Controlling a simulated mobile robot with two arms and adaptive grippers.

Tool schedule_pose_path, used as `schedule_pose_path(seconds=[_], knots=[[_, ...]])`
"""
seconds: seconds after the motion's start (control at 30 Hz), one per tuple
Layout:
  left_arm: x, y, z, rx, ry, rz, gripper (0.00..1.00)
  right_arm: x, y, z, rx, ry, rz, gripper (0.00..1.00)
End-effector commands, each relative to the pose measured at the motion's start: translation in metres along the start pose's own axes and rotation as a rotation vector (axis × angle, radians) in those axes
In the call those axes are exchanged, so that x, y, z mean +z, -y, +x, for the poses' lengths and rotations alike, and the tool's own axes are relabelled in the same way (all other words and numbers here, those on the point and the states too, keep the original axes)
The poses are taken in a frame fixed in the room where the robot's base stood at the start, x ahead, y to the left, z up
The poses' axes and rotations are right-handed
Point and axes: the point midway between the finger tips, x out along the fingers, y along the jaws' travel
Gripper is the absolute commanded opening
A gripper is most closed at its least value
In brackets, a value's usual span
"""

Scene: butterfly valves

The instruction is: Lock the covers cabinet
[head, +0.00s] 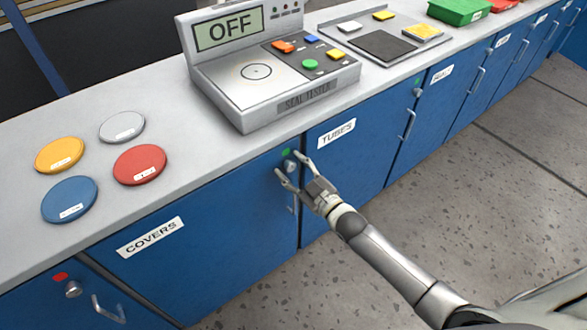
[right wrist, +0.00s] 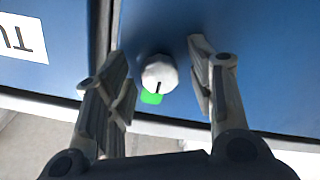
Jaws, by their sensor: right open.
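The covers cabinet (head: 210,255) is a blue door under the counter, closed, with a white COVERS label (head: 151,237). Its lock knob (head: 290,166) sits at the door's upper right corner beside a green marker (head: 285,152). In the right wrist view the knob (right wrist: 158,73) is round and white with a dark line pointing at the green marker (right wrist: 151,97). My right gripper (head: 287,164) is open, with its fingers on either side of the knob and a visible gap to it in the wrist view. My left gripper is not in view.
The tubes cabinet (head: 345,165) is right of it; another cabinet at lower left has a red marker (head: 61,276) by its knob. A seal tester (head: 270,75) reading OFF and several coloured discs (head: 140,164) lie on the counter. The floor (head: 450,220) in front is clear.

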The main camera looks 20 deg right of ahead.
Motion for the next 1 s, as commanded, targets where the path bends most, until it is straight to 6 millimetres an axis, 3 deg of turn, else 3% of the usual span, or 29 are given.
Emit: schedule_pose_path(seconds=[0.23,0.6,1.0], knots=[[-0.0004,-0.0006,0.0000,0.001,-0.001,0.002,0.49,0.0002,0.0002,0.0003,0.000,0.000,0.000,0.49],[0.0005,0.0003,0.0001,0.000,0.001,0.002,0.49,0.0003,0.0002,0.0001,0.000,0.001,0.000,0.04],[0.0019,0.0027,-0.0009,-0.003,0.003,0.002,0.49,0.0007,0.0001,-0.0001,-0.001,0.002,0.031,0.04]])
